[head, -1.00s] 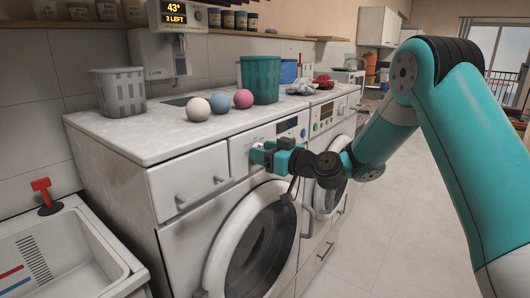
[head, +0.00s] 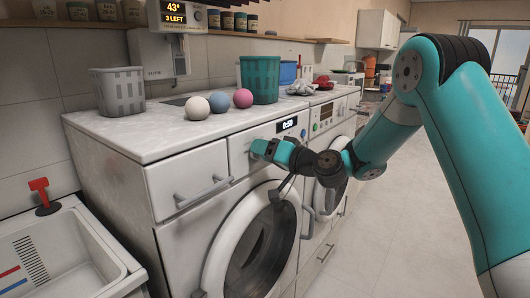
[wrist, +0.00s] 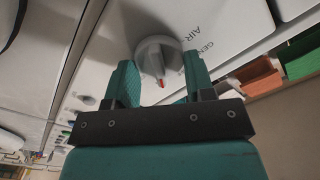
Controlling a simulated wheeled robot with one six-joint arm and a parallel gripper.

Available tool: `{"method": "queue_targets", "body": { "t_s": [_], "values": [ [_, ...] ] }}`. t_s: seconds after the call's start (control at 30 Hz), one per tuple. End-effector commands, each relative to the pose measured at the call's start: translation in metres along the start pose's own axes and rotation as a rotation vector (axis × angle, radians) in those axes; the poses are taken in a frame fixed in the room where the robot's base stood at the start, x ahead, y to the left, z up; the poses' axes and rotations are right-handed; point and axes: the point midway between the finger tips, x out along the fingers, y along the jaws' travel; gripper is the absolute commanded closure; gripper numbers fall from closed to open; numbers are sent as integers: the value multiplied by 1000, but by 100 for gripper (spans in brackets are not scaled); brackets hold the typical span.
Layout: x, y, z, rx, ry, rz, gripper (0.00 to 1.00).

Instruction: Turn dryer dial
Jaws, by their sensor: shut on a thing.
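The dryer (head: 170,240) is the near white machine with a round glass door. Its control panel has a small lit display (head: 287,124) that seems to read 0:50. My gripper (head: 257,148) is at that panel, left of the display. In the wrist view, the dial (wrist: 157,48) is a round grey-white knob with a red-orange pointer mark, between the two teal fingers of my gripper (wrist: 158,70). The fingers are shut on it. Printed words, including "AIR", show beside the dial. In the head view my gripper hides the dial.
White, blue and pink balls (head: 219,102), a grey basket (head: 118,92) and a teal basket (head: 260,79) stand on the worktop above. A second machine (head: 327,118) adjoins on the right. A sink (head: 60,255) is at left. The floor at right is clear.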

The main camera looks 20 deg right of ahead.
Motion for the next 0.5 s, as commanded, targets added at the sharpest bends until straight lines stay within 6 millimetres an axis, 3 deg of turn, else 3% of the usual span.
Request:
{"method": "queue_targets", "body": {
  "t_s": [0.5],
  "values": [
    [0, 2, -2, 468, 5, 1, 75]
  ]
}}
